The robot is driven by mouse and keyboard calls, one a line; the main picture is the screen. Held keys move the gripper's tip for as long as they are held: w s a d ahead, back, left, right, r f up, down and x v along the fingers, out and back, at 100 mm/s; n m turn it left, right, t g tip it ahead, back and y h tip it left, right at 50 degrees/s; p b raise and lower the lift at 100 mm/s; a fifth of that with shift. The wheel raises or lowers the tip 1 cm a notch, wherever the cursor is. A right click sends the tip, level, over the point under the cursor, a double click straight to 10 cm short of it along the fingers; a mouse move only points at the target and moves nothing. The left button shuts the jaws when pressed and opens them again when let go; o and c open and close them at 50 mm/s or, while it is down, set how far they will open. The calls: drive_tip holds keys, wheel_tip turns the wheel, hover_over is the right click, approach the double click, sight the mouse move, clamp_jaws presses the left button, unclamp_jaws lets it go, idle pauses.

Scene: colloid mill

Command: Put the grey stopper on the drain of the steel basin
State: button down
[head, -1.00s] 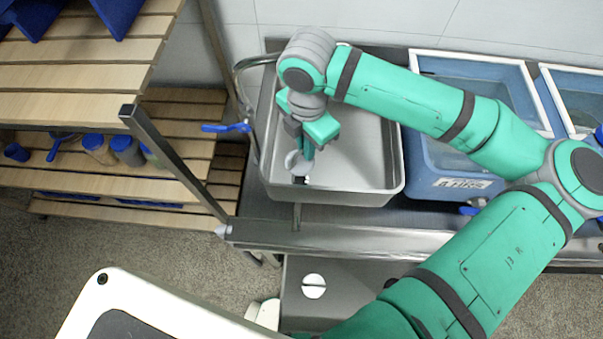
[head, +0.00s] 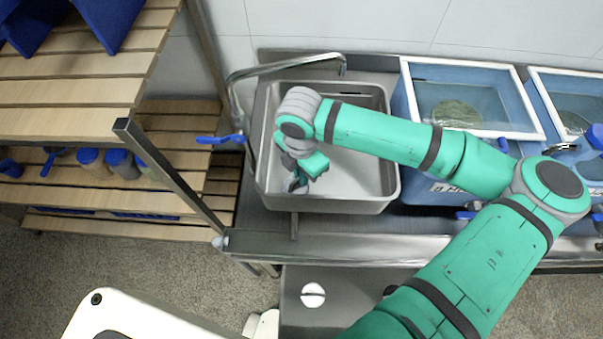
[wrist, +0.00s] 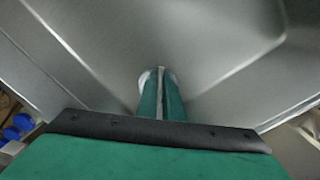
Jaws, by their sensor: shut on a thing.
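The steel basin (head: 372,197) sits in the counter at the middle of the head view. My gripper (head: 297,183) reaches down into its front left part. In the wrist view my gripper (wrist: 161,78) has its two green fingers close together, shut on the grey stopper (wrist: 144,79). Only a small pale edge of the stopper shows beside the fingertips. The fingers and wrist hide most of it in the head view. I cannot make out the drain now, nor tell whether the stopper touches the basin floor.
A tap (head: 290,66) arches over the basin's back left, with a blue lever (head: 220,138) at its left. Blue water tanks (head: 470,95) stand to the right. A slatted wooden shelf (head: 75,100) with jars is on the left. The basin's right part is clear.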

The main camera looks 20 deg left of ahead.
drive_tip(key=shift+f, duration=0.15)
drive_tip(key=c, duration=1.9)
unclamp_jaws()
wheel_tip(320, 180, up, 12)
drive_tip(key=shift+s+r, duration=0.1)
drive_tip(key=shift+r, duration=0.1)
wheel_tip(320, 180, down, 12)
drive_tip(key=shift+r, duration=1.2)
